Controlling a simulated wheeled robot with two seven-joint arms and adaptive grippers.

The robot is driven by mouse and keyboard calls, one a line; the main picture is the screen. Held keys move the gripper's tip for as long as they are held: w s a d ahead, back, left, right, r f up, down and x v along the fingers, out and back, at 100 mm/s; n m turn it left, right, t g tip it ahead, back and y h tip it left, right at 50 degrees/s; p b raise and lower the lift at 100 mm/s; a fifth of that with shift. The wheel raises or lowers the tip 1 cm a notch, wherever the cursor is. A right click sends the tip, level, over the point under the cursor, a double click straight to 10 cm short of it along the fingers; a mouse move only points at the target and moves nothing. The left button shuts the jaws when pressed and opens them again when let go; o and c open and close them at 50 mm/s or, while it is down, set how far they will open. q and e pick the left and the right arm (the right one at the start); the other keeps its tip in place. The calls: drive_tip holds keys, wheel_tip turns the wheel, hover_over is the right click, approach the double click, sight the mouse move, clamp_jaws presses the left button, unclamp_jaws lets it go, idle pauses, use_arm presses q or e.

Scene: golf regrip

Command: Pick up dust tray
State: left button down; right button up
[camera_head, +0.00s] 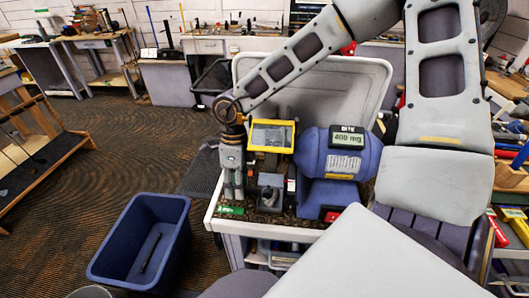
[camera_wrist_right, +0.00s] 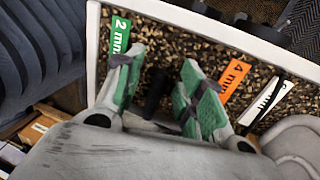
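My right gripper (camera_head: 232,188) points down over the left side of the cart top, beside the yellow-framed device. In the right wrist view its two green-padded fingers (camera_wrist_right: 160,80) stand apart. A short dark cylindrical piece (camera_wrist_right: 156,92) shows in the gap between them, and I cannot tell whether they touch it. A small grey box-like part (camera_head: 270,190) sits just right of the gripper, below the yellow-framed device (camera_head: 271,136). No part is clearly marked as the dust tray, so I cannot tell which it is. My left gripper is not in view.
The cart top (camera_head: 209,213) has a white rim and a brown speckled surface with a green 2 mm label (camera_wrist_right: 119,38) and an orange 4 mm label (camera_wrist_right: 235,78). A blue machine (camera_head: 312,160) stands right. A blue bin (camera_head: 111,250) stands on open floor at left.

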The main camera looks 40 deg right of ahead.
clamp_jaws()
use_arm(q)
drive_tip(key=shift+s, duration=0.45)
use_arm(e)
drive_tip(key=shift+r, duration=0.15)
